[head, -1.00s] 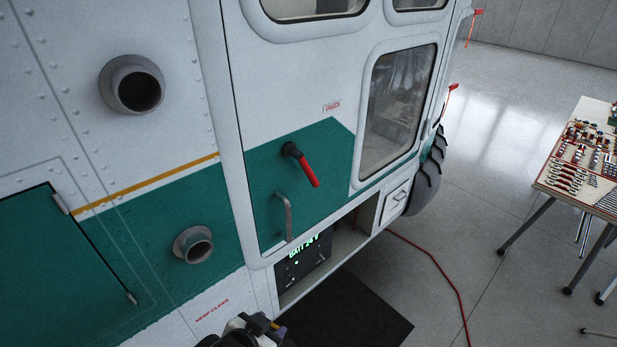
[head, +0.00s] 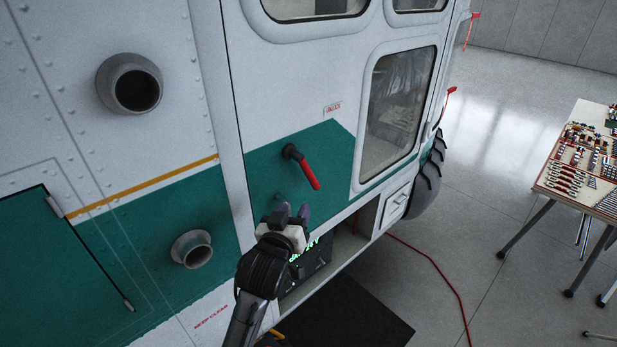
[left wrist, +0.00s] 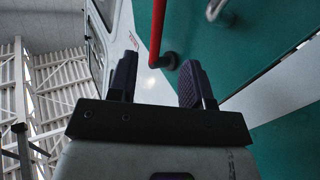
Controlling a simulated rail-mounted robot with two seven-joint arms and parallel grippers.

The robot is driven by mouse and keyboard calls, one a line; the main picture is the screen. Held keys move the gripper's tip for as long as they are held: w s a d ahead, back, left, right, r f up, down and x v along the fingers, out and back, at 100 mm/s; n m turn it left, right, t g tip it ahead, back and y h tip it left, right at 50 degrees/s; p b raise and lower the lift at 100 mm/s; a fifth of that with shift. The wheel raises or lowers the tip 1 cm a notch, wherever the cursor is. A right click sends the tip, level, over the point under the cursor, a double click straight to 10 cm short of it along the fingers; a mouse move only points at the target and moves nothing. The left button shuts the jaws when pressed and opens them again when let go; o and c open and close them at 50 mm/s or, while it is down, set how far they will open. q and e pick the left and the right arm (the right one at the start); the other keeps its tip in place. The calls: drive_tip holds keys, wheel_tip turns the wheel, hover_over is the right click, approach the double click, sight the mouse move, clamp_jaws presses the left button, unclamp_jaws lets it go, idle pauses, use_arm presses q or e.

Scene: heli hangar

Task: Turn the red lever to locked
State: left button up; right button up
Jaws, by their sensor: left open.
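The red lever (head: 308,175) sits on the green part of the helicopter door, its black hub at the upper left and its red grip slanting down to the right. My left gripper (head: 292,210) is open and empty, below and slightly left of the lever, in front of the door handle, which it mostly hides. In the left wrist view, the red lever (left wrist: 157,30) shows beyond the two dark fingers (left wrist: 157,80), between them and apart from them. My right gripper is not in view.
A lit battery panel (head: 308,258) sits in an open bay below my left gripper. Two round pipe outlets (head: 135,88) (head: 192,249) stick out on the left. A tool table (head: 570,195) stands at the right. A red cable (head: 440,275) lies on the floor.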

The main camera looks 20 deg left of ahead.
sight(310, 179)
use_arm(q)
drive_tip(key=shift+n, duration=0.3)
drive_tip(key=w+p, duration=0.1)
drive_tip(key=w, duration=0.3)
drive_tip(key=w+p, duration=0.1)
drive_tip(key=w, duration=0.3)
drive_tip(key=w+p, duration=0.1)
drive_tip(key=w, duration=0.3)
drive_tip(key=shift+a+r+p, duration=0.2)
drive_tip(key=shift+a+p, duration=0.15)
drive_tip(key=shift+a, duration=0.05)
drive_tip(key=shift+w+f, duration=0.1)
drive_tip(key=shift+w, duration=0.75)
clamp_jaws()
